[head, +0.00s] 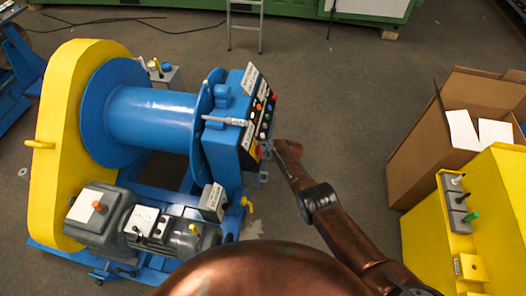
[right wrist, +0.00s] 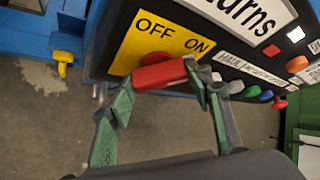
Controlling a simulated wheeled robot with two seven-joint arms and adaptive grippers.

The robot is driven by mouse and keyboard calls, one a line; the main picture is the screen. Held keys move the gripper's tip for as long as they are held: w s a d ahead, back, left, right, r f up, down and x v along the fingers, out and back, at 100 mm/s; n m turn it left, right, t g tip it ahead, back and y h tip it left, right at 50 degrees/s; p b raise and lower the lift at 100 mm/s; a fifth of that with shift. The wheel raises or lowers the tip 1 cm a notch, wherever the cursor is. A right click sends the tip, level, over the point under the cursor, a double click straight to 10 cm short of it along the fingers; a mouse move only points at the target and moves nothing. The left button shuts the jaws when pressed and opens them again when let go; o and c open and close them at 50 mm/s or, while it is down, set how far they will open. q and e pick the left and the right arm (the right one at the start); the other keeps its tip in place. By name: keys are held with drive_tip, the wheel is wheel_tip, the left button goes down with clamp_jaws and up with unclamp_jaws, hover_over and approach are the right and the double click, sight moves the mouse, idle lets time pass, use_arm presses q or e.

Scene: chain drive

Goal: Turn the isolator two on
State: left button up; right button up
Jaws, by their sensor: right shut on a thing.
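A red rotary handle (right wrist: 160,76) sits on a yellow plate (right wrist: 138,42) marked OFF at the left and ON at the right. My right gripper (right wrist: 165,84) is shut on this handle, with a green-padded finger on either side of it. The handle lies across below the words; I cannot tell which word it is set to. No number two is readable on the plate. In the head view my right gripper (head: 277,150) is at the front face of the blue control box (head: 231,138), partly hidden. My left gripper is not in view.
The control box also carries several coloured buttons (head: 264,108). A blue drum (head: 152,118) with a yellow chain guard (head: 60,130) stands at the left. A yellow cabinet (head: 480,185) with switches and a cardboard box (head: 430,125) stand at the right. Clear floor lies between them.

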drive_tip(key=shift+d, duration=0.15)
drive_tip(key=o, duration=1.1)
drive_tip(key=shift+s+a+r, duration=0.1)
drive_tip(key=shift+a, duration=0.4)
drive_tip(key=shift+s+a+r, duration=0.2)
drive_tip(key=shift+r, duration=0.2)
drive_tip(key=shift+d+f+v, duration=0.1)
drive_tip(key=shift+d+v, duration=0.15)
drive_tip(key=shift+v, duration=0.95)
drive_tip(key=shift+d+f+v, duration=0.1)
drive_tip(key=shift+d+v, duration=0.15)
drive_tip(key=shift+v, duration=0.9)
drive_tip(key=shift+d+f+v, duration=0.15)
drive_tip(key=shift+d+v, duration=0.1)
drive_tip(key=shift+v, duration=0.95)
drive_tip(key=shift+w, duration=0.25)
